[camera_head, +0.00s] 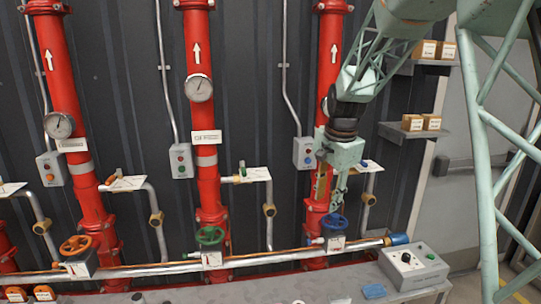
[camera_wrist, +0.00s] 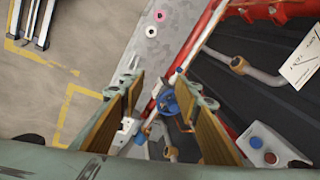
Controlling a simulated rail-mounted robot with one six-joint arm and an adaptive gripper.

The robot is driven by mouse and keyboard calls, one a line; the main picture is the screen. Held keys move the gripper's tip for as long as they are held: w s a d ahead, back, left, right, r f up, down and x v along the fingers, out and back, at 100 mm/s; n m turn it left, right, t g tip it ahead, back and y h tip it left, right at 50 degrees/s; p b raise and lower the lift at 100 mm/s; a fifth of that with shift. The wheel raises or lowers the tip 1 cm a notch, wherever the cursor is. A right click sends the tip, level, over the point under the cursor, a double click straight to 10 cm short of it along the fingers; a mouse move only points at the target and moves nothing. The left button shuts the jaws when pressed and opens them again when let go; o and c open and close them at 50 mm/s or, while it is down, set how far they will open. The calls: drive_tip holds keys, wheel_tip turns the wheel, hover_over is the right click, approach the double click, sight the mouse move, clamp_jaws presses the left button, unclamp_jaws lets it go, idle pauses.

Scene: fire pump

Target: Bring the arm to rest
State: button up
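My arm reaches down from the upper right in the head view, with its pale green gripper (camera_head: 337,200) pointing down in front of the right red pipe. The gripper's tips are just above a blue handwheel (camera_head: 334,222) on the low horizontal pipe. In the wrist view my gripper (camera_wrist: 165,92) is open, with its two tan-padded fingers wide apart and nothing held. The blue handwheel (camera_wrist: 172,103) shows between the fingers, beyond their tips. I cannot tell exactly how far apart they are from it.
An orange handwheel (camera_head: 76,245) and a green handwheel (camera_head: 209,236) sit along the same horizontal pipe (camera_head: 150,271). A grey control box (camera_head: 413,265) stands at the lower right. Shelves with small boxes (camera_head: 422,122) are right of the arm. Open floor (camera_wrist: 60,85) shows in the wrist view.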

drive_tip(key=s+d+r+n, duration=0.1)
drive_tip(key=s+r+n, duration=0.1)
drive_tip(key=s+r, duration=0.5)
drive_tip(key=s+r+n, duration=0.2)
drive_tip(key=s, duration=0.9)
drive_tip(key=s+d+r+n, duration=0.15)
drive_tip(key=s+r, duration=0.35)
drive_tip(key=s, duration=0.5)
drive_tip(key=s+f+n, duration=0.1)
drive_tip(key=s+n, duration=0.2)
drive_tip(key=s, duration=0.9)
drive_tip(key=s+f+n+t, duration=0.1)
drive_tip(key=s+n, duration=0.2)
drive_tip(key=s, duration=0.9)
drive_tip(key=shift+s+f, duration=0.25)
drive_tip(key=shift+s, duration=0.05)
